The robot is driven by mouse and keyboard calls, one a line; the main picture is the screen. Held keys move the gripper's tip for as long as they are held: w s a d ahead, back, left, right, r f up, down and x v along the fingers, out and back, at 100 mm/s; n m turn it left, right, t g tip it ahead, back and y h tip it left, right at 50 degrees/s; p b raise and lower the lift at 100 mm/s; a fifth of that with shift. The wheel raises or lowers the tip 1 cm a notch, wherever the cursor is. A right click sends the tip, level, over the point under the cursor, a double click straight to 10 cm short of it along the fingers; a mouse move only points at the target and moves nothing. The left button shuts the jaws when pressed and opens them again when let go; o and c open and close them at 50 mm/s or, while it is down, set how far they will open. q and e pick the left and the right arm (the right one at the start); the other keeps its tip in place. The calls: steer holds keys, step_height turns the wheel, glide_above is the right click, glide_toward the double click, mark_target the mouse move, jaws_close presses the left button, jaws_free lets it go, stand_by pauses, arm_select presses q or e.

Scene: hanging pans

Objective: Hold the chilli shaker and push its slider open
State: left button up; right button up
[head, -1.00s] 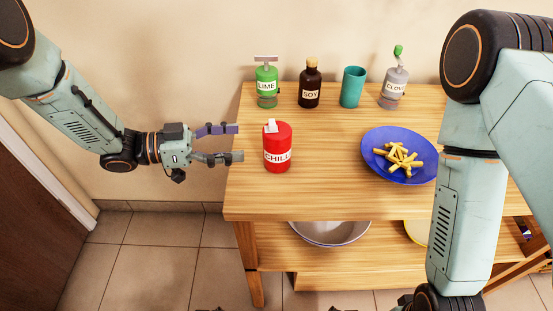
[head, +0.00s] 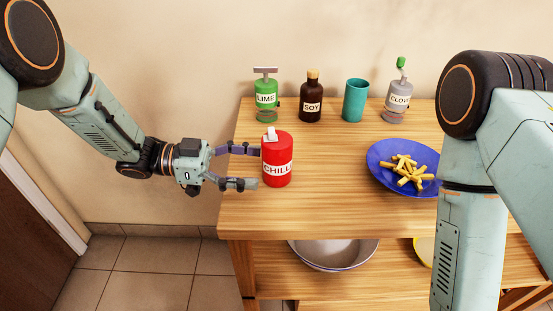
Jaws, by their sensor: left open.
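The red chilli shaker (head: 277,152) stands upright near the left edge of the wooden table, with a white band lettered CHILLI. A pale slider (head: 270,134) shows on its top; I cannot tell whether it is open. My left gripper (head: 253,167) comes in from the left with its fingers apart and pointing right. One finger is at the shaker's left side and the other is nearer the front, below and left of it. I cannot tell whether either finger touches the shaker. My right arm fills the right side, but its gripper is out of view.
A blue plate (head: 376,177) of fries is at right. A metal bowl (head: 330,254) sits on the lower shelf.

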mark_target(271, 167)
arm_select(q)
steer(key=shift+d+f, duration=0.2)
steer(key=shift+d, duration=2)
steer(key=shift+c, duration=0.6)
steer(key=c, duration=1.1)
